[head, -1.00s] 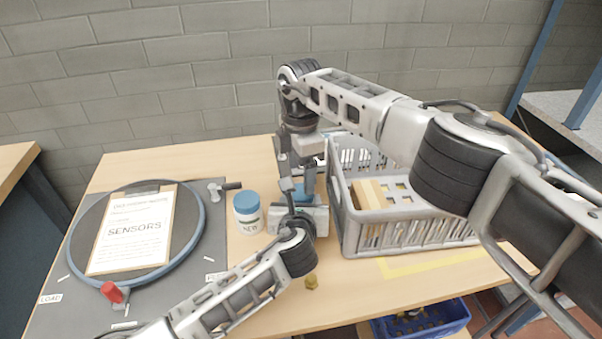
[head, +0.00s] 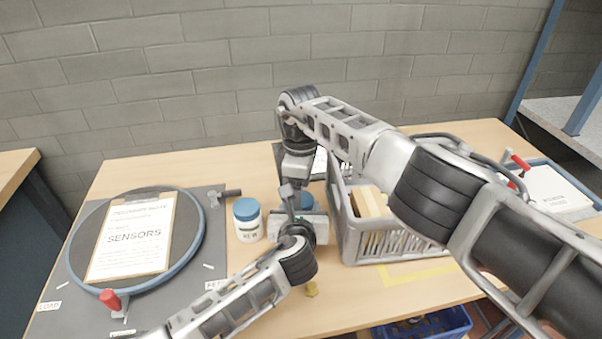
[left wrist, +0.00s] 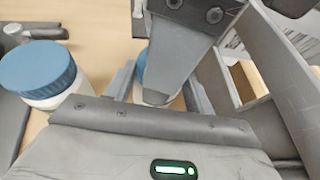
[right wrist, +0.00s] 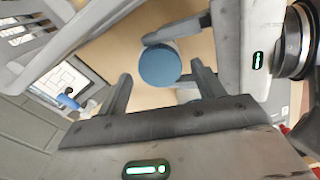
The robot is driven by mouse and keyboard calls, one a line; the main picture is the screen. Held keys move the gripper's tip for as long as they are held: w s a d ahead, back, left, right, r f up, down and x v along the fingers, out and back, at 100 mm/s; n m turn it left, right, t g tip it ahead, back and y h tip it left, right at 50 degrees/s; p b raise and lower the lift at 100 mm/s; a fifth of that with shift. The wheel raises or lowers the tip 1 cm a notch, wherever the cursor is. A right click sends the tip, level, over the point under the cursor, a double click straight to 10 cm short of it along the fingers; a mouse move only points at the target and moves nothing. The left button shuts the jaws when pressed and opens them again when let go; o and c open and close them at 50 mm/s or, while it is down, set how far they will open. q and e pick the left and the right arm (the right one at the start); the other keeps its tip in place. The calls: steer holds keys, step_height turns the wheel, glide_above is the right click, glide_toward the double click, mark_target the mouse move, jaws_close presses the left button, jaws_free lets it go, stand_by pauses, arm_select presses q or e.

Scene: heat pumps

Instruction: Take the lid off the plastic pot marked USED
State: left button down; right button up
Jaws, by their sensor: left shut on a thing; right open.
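A pot with a blue lid (right wrist: 160,66) stands between the fingers of my left gripper (head: 306,214); its label is hidden. In the head view a little of its blue lid (head: 307,201) shows behind the grippers. My left gripper is shut on this pot. My right gripper (right wrist: 161,74) is open just above, its fingers on either side of the lid; I cannot tell whether they touch it. In the left wrist view my right gripper (left wrist: 160,95) covers most of the pot. The lid is on.
A second pot marked NEW (head: 248,223), also blue-lidded, stands just left of the grippers. A round plate with a SENSORS clipboard (head: 135,235) is at left. A small brass fitting (head: 311,289) lies near the front edge.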

steer(key=shift+f, duration=0.65)
steer(key=c, duration=1)
steer(key=n, duration=0.6)
steer(key=shift+n, duration=0.4)
